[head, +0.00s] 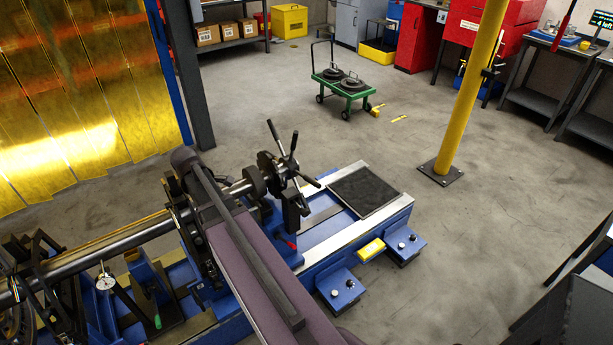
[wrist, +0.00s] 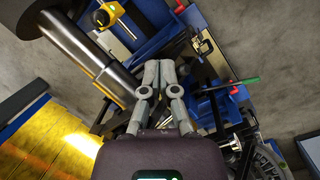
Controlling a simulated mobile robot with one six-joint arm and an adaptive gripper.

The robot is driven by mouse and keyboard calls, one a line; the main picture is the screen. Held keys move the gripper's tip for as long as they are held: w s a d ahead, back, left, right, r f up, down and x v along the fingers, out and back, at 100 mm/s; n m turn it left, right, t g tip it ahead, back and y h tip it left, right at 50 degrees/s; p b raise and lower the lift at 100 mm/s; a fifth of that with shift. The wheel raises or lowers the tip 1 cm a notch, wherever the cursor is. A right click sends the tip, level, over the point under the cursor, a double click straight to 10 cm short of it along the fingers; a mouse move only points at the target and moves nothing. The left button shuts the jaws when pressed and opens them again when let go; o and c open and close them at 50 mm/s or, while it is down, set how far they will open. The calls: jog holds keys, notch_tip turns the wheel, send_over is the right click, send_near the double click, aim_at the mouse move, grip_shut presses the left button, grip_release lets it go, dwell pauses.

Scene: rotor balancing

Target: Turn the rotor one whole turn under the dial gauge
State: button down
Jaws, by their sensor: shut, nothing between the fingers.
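The rotor's long dark shaft (head: 75,256) lies across the blue balancing machine in the head view, running from the left edge up behind my arm. A hub with several spoke handles (head: 285,160) is in line with it beyond my arm. A dial gauge (head: 105,282) with a white face stands beside the shaft at the left. My gripper (wrist: 159,68) is shut and empty in the wrist view. A thick dark cylinder (wrist: 85,52), seemingly part of the rotor, is to its left. I see no contact between them. My arm hides the shaft's middle and my gripper in the head view.
The blue machine bed (head: 395,212) has a black mat (head: 365,192) and a yellow block (head: 371,249). A green-handled part (wrist: 245,82) is right of my gripper. A yellow post (head: 468,95) and green cart (head: 343,82) stand beyond. Open floor is at the right.

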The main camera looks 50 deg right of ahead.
jog(key=s+d+r+n+g+h, duration=0.1)
jog(key=d+n, duration=0.7)
jog(key=d, duration=2.3)
jog(key=shift+s+d+g+h+b, duration=0.35)
jog(key=shift+s+g+h, duration=0.15)
jog(key=shift+g, duration=0.4)
jog(key=shift+f, duration=0.15)
jog(key=b, duration=0.5)
send_near(308, 179)
jog(key=b+x, duration=0.7)
jog(key=x, duration=0.1)
